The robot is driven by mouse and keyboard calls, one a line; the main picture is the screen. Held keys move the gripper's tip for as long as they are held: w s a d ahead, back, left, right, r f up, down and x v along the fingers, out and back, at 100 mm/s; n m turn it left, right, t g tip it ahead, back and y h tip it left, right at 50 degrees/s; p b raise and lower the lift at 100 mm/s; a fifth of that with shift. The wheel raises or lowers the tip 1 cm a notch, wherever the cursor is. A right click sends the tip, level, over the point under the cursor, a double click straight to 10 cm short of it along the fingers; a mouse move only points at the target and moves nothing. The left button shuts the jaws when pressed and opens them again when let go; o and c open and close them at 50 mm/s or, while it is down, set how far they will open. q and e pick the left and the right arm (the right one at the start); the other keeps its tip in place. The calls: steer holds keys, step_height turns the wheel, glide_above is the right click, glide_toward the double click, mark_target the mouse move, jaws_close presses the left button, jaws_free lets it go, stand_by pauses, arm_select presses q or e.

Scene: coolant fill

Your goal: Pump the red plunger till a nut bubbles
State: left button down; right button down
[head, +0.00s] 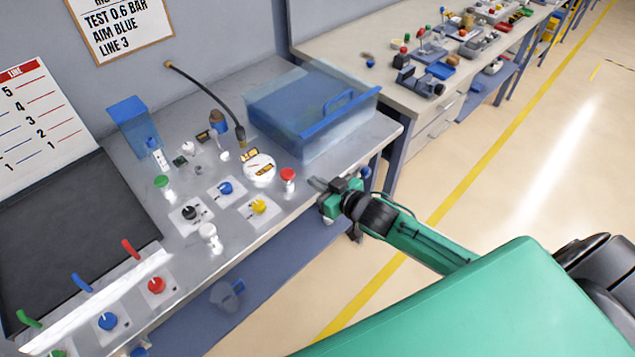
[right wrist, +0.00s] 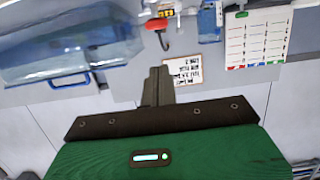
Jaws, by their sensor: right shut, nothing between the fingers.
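A red-topped plunger (head: 288,174) stands on a white base near the right edge of the grey bench. A red cap, likely the same plunger, shows in the right wrist view (right wrist: 157,24), beyond my fingers. My right gripper (head: 315,185) is just right of the plunger, apart from it, at the bench's edge. Its fingers are shut and empty, and they also show in the right wrist view (right wrist: 156,82). A white round gauge (head: 259,167) lies left of the plunger. I cannot clearly make out a nut or any bubbles. My left gripper is out of view.
A clear blue tank (head: 310,110) stands behind the plunger. A black hose (head: 215,92) arches from the wall. Blue (head: 226,187) and yellow (head: 259,206) knobs sit left of the plunger. Another red knob (head: 157,285) is at the front left. Open floor lies right.

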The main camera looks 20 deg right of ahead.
steer(key=shift+r+b, duration=0.35)
steer(key=shift+r, duration=0.95)
steer(key=p, duration=0.4)
glide_above(287, 175)
steer(key=s+d, duration=0.1)
steer(key=s, duration=0.1)
steer(key=f, duration=0.2)
steer(key=shift+w+f, duration=0.2)
steer(key=shift+f, duration=2.05)
steer(key=shift+d, duration=0.1)
